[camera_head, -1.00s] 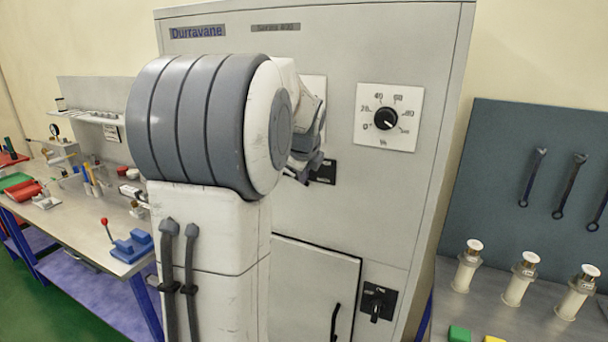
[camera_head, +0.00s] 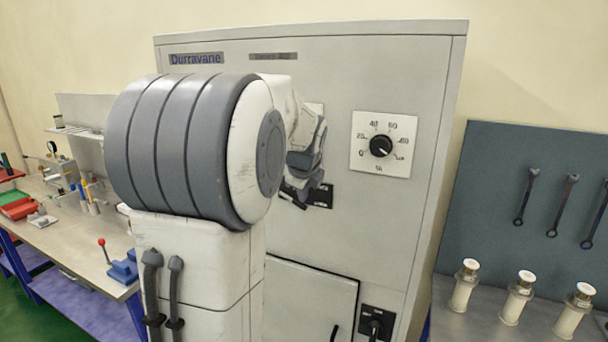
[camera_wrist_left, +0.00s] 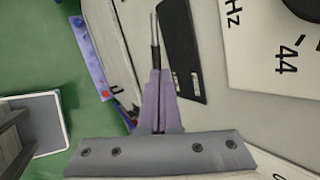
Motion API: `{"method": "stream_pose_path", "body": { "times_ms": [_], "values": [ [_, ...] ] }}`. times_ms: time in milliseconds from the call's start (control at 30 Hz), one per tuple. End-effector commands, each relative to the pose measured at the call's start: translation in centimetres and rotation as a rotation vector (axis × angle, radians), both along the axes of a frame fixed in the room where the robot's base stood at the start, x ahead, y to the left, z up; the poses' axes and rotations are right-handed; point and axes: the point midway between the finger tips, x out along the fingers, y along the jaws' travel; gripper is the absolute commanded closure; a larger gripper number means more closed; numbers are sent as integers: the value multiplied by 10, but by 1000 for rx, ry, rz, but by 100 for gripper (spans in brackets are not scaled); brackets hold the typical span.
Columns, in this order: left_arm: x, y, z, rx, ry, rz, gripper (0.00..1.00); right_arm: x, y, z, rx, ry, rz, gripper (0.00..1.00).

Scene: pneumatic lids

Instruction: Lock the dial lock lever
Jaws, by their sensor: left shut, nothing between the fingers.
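My left gripper (camera_head: 298,194) is mostly hidden behind my own arm in the head view, near the cabinet front. In the left wrist view its thin fingers (camera_wrist_left: 154,30) are shut together with nothing between them. A black plate (camera_head: 321,196) with small light labels is on the cabinet, partly covered by the gripper. A black plate (camera_wrist_left: 183,50) shows just right of the fingertips in the left wrist view. A white dial plate (camera_wrist_left: 250,60) marked "Hz" and "44" with a black knob is further right.
The grey cabinet (camera_head: 400,230) carries a percent dial (camera_head: 381,146) and a lower black switch plate (camera_head: 376,323). A workbench (camera_head: 75,235) with tools stands at the left. A bench (camera_head: 470,325) with white cylinders (camera_head: 517,297) and a wrench board (camera_head: 500,150) are at the right.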

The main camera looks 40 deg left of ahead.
Motion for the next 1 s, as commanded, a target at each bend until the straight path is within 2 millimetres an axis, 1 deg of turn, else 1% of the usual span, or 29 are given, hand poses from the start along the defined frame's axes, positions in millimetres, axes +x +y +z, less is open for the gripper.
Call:
{"method": "stream_pose_path", "body": {
  "times_ms": [33,67,100,300,500,600,767,867,967,1000],
  "values": [
    [-4,-8,16,0,-2,-4,100,0,0,12,0,0,-1,100],
    [-7,-10,14,1,-6,-2,100,0,0,-1,1,-1,0,100],
    [-12,-14,21,3,-8,-1,100,0,0,-7,1,-1,0,100],
    [-30,-37,55,3,-7,-8,100,0,0,-20,0,0,-2,100],
    [-43,-50,77,1,-3,-7,100,0,0,-26,0,0,-4,100],
    [-46,-52,82,0,-1,-6,100,0,0,-26,0,0,-4,100],
    [-48,-53,84,0,0,-5,100,0,0,-26,0,0,-4,100],
    [-46,-62,75,-23,-1,-4,100,0,0,-29,0,0,-4,100],
    [-43,-93,49,-102,-6,9,100,0,0,-37,0,0,-4,100],
    [-42,-112,33,-148,-6,21,100,0,0,-41,0,0,-5,100]
  ]
}}
